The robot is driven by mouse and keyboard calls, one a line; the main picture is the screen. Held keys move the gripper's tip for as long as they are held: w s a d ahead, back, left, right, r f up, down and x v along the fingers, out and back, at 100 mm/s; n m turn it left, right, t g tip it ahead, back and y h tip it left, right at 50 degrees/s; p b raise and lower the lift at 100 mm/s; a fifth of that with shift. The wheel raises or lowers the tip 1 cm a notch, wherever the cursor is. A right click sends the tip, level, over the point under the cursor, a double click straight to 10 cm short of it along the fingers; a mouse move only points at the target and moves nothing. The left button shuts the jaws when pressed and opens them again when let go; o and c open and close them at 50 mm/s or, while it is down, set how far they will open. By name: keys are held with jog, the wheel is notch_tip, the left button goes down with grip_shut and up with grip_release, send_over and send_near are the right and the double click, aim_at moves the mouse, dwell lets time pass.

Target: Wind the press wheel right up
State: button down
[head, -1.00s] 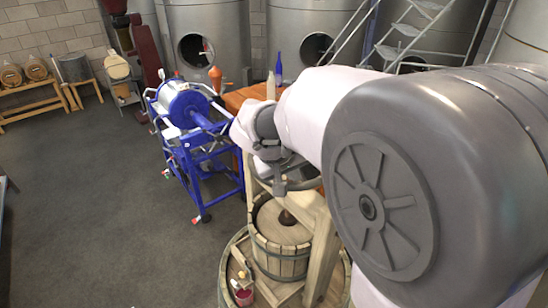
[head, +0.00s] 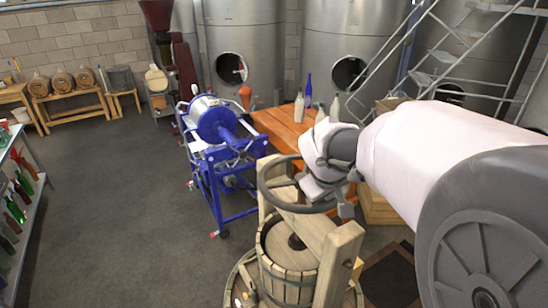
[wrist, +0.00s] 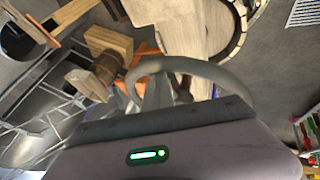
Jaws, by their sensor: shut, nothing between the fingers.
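The press wheel (head: 262,186) is a grey ring above the wooden beam (head: 300,207) of the basket press, and its right part is hidden by my arm. Its rim also arcs across the wrist view (wrist: 226,76). My gripper (wrist: 168,92) is at the wheel, shut with nothing between its fingers. In the head view the fingers are mostly hidden, so I cannot tell whether they touch the rim or a spoke. The slatted basket (head: 285,282) stands below the beam. The screw between the wheel and the basket is mostly hidden.
A blue-framed machine (head: 228,155) stands close left of the press. An orange-brown table (head: 282,128) with bottles is behind it. Steel tanks (head: 243,55) and a metal stair (head: 425,55) fill the back. A bottle rack (head: 32,190) is at far left. The floor between is clear.

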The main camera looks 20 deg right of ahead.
jog(key=w+d+b, duration=0.1)
jog(key=w+d, duration=0.3)
jog(key=d, duration=0.1)
jog(key=shift+w, duration=0.15)
dwell(0.7)
dwell(0.4)
